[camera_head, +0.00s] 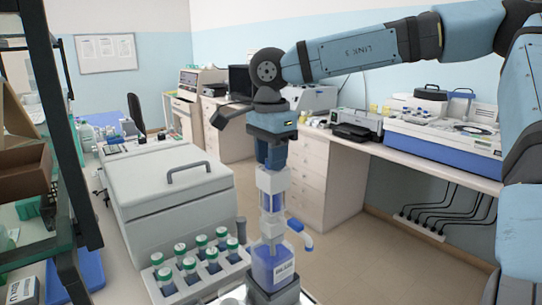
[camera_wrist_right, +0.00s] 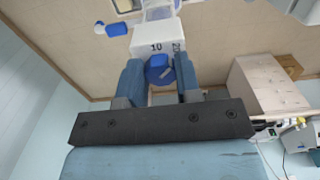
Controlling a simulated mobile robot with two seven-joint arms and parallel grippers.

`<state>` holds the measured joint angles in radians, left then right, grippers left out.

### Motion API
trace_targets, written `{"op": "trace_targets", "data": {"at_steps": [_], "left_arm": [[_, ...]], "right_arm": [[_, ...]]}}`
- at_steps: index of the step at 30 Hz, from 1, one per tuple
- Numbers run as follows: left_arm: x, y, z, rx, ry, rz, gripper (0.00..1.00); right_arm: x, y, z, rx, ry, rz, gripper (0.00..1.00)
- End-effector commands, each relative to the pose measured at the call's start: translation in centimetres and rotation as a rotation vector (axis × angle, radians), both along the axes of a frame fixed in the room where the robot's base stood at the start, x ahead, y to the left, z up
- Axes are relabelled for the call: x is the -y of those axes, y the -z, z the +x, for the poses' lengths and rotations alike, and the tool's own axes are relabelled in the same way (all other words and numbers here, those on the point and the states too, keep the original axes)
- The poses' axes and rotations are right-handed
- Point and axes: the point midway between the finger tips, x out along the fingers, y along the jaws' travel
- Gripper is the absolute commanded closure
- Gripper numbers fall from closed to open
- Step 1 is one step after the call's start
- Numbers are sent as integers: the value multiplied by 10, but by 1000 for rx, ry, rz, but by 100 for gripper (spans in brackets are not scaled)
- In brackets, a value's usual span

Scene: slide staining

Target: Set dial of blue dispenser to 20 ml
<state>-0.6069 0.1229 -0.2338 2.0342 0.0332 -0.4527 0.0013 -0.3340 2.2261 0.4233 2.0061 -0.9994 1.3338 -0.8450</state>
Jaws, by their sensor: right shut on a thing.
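The blue dispenser (camera_head: 272,262) stands upright, a bottle of blue liquid with a label, a clear column above it and a blue spout on its right. My right gripper (camera_head: 271,166) points down at the dispenser's top. In the right wrist view, the white dispenser head (camera_wrist_right: 150,43) shows the numbers 10 and 20. My right gripper (camera_wrist_right: 158,80) is shut on the blue dial (camera_wrist_right: 158,68), with one finger on each side. The dial's exact setting cannot be read. My left gripper is not in view.
A rack (camera_head: 180,285) with several green-capped tubes stands just left of the dispenser. A grey lidded box (camera_head: 165,205) is behind it. A dark-framed shelf (camera_head: 60,130) stands at the left. A bench (camera_head: 420,162) with instruments runs along the right.

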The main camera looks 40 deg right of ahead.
Motion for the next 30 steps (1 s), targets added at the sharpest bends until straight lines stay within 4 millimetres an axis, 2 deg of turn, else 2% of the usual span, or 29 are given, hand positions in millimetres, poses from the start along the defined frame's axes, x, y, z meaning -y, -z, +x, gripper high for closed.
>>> {"op": "trace_targets", "data": {"at_steps": [1,4,12,16,20,30], "left_arm": [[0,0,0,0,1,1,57],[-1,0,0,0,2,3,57],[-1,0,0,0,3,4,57],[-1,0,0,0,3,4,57],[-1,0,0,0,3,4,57],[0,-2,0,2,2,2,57]], "right_arm": [[0,0,0,0,0,0,67],[0,0,0,0,0,0,44],[0,0,0,0,1,0,43],[0,-8,0,2,1,0,43],[0,-29,1,6,1,0,43],[0,-105,1,3,2,0,43]]}}
